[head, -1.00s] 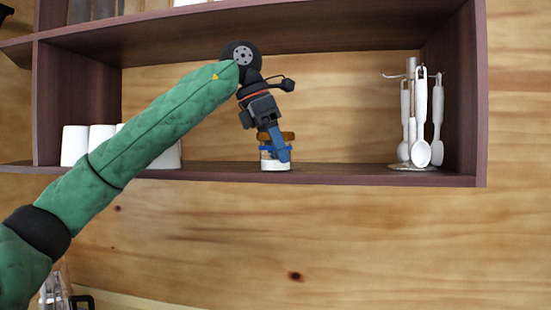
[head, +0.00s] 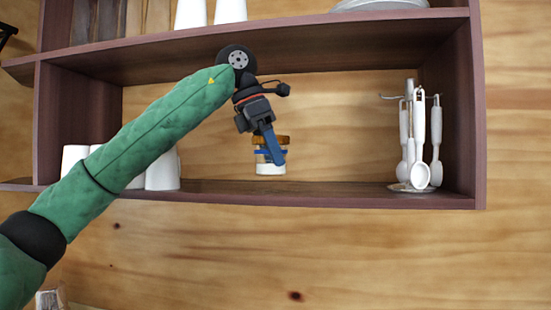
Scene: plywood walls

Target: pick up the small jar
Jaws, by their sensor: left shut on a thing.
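The small jar (head: 270,169) has a brown lid and a white lower part. It is in the middle of the head view, in front of the shelf's plywood back. My left gripper (head: 271,154) comes down from above with its blue fingers on the jar, and is shut on it. The jar is upright or nearly so, and its bottom appears a little above the shelf board (head: 300,190). The fingers hide part of the jar's middle. My right gripper is not in view.
White cups (head: 162,170) stand at the left of the same shelf, partly behind my left arm. A rack of white utensils (head: 418,140) stands at the right. The upper shelf board (head: 330,45) is close above my wrist, with white items on it. The shelf between jar and rack is clear.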

